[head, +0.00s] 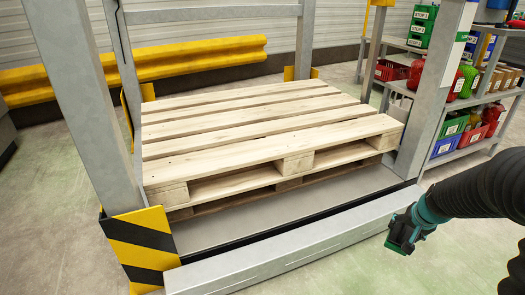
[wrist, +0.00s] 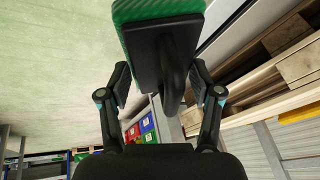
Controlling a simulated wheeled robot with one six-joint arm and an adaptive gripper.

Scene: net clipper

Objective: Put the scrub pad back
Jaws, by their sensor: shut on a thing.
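The scrub pad (wrist: 158,10) has a green face on a black backing with a black handle. In the wrist view it fills the upper middle, with the handle between the two fingers of my gripper (wrist: 163,85). My gripper is shut on it, though the exact contact is hard to see. In the head view the scrub pad (head: 402,234) hangs below my gripper (head: 416,218), at the right, above the floor and in front of the grey beam.
A wooden pallet (head: 260,145) lies inside a grey frame with a yellow-black corner guard (head: 140,240). A shelf (head: 480,148) with coloured bins stands at the back right. A yellow rail (head: 200,58) runs along the wall. The floor at front right is clear.

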